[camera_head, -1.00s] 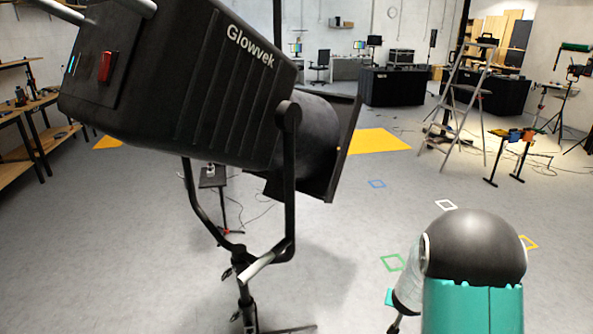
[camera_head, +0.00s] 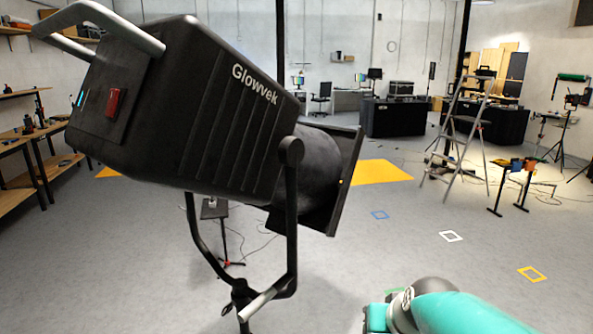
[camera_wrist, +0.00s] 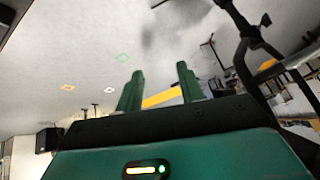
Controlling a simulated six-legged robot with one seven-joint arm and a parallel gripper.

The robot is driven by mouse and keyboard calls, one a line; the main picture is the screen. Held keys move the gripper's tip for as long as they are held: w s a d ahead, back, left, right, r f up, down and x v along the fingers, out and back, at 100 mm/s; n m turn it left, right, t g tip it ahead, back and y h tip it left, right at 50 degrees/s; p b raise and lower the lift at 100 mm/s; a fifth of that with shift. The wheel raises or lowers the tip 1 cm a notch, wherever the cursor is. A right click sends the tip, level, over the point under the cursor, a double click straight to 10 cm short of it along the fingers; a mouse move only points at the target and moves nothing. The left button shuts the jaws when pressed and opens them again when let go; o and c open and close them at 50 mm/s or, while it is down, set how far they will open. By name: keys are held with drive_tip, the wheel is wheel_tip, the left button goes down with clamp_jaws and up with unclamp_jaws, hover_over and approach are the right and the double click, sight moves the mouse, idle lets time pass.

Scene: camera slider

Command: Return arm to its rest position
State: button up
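My arm (camera_head: 458,314) shows as a teal link with a grey joint at the bottom right of the head view, low and close to the body. My gripper (camera_wrist: 160,68) shows in the wrist view, with its two green fingers apart and nothing between them. In the head view the gripper cannot be made out. The wrist view is tilted and shows grey floor beyond the fingers.
A large black Glowvek studio light (camera_head: 190,105) on a stand (camera_head: 243,298) stands close on the left. A stepladder (camera_head: 465,140) and black desks (camera_head: 395,117) stand farther back. A wooden workbench (camera_head: 25,195) is at the left.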

drive_tip(key=s+r+n+g+h, duration=0.1)
drive_tip(key=s+r, duration=0.2)
drive_tip(key=s, duration=1)
drive_tip(key=shift+s+a+r, duration=0.35)
drive_tip(key=shift+r, duration=0.05)
